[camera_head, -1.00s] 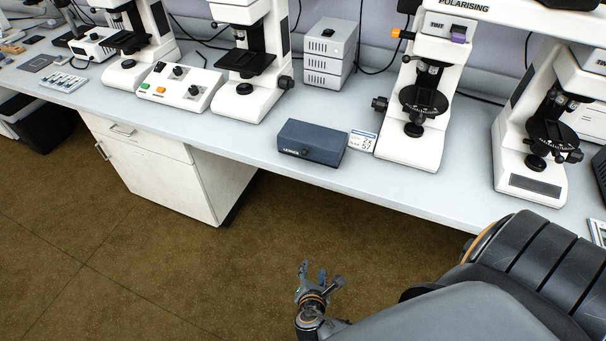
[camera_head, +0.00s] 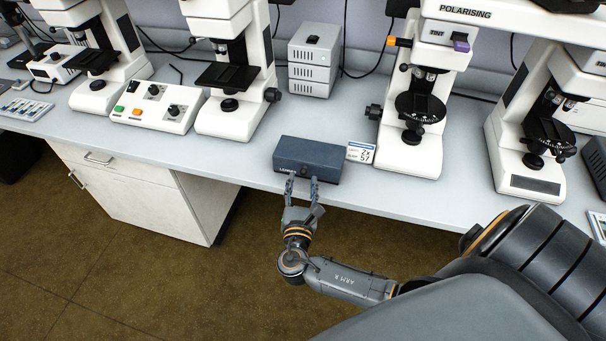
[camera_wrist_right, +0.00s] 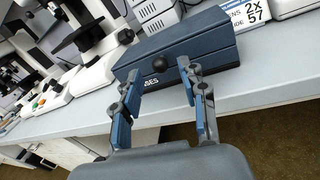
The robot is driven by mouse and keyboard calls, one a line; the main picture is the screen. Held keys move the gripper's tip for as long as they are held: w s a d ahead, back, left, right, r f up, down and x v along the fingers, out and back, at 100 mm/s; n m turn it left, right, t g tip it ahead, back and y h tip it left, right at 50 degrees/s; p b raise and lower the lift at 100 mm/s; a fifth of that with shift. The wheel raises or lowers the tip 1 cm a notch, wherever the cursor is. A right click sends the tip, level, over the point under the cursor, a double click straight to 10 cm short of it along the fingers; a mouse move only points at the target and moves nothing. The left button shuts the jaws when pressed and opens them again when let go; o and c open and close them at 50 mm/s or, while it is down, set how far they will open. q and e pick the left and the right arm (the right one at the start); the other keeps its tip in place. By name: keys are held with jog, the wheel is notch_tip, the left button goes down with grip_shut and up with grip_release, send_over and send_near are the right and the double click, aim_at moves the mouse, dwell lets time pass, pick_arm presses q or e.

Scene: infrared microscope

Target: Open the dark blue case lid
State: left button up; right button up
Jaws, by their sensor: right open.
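The dark blue case (camera_head: 308,158) sits near the front edge of the bench, its lid down. In the right wrist view the case (camera_wrist_right: 190,48) shows a round dark knob (camera_wrist_right: 160,64) on its front face and part of a label below it. My right gripper (camera_head: 301,185) is open just in front of the case. In the right wrist view its two fingers (camera_wrist_right: 158,85) stand on either side of the knob, apart from it; I cannot tell whether a fingertip touches the case. My left gripper is in no view.
A small white card (camera_head: 360,152) stands right of the case. A polarising microscope (camera_head: 412,135) is farther right. A control box with buttons (camera_head: 155,105) and another microscope (camera_head: 232,110) stand left. A grey stacked unit (camera_head: 314,65) is behind.

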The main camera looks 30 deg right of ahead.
aim_at(308, 159)
jog(key=shift+x, duration=1.1)
jog(key=shift+w+d, duration=0.2)
jog(key=shift+c, duration=0.5)
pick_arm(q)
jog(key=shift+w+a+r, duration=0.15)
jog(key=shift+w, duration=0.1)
pick_arm(e)
grip_shut()
